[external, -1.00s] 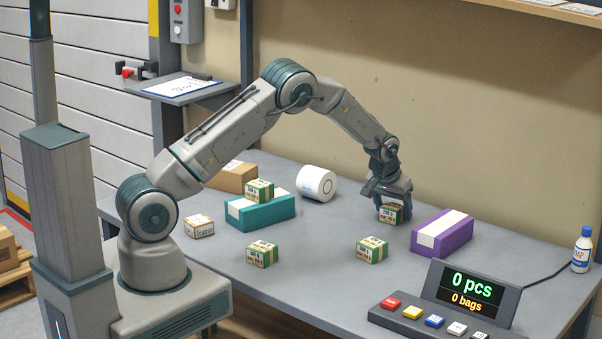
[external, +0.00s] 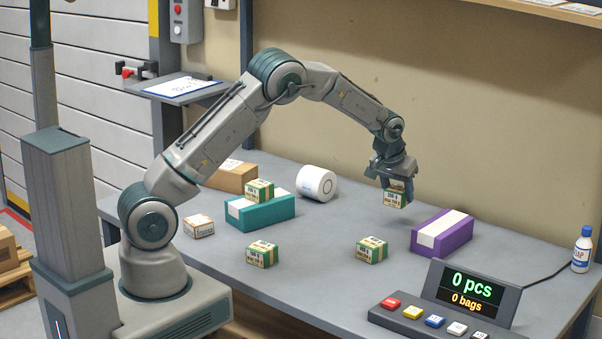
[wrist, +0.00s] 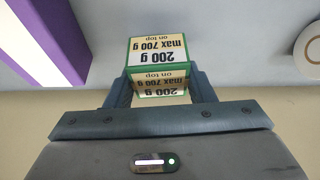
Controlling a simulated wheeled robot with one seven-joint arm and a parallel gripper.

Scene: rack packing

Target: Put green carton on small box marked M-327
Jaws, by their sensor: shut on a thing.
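My gripper (external: 395,178) is shut on a green carton (external: 397,198) and holds it above the right part of the table. In the wrist view the carton (wrist: 158,66) sits between the fingers, with upside-down print reading "200 g, max 700 g on top". A small brown box (external: 199,226) stands at the table's left, far from my gripper; its marking is too small to read. Other green cartons stand on the table, one at front left (external: 262,254) and one (external: 372,249) below and left of the held one. Another green carton (external: 259,190) rests on the teal box (external: 262,213).
A purple box (external: 441,235) lies right of the held carton. A white roll (external: 315,184) and a larger brown box (external: 230,178) are toward the back. A display with buttons (external: 465,294) and a bottle (external: 582,250) are at the right.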

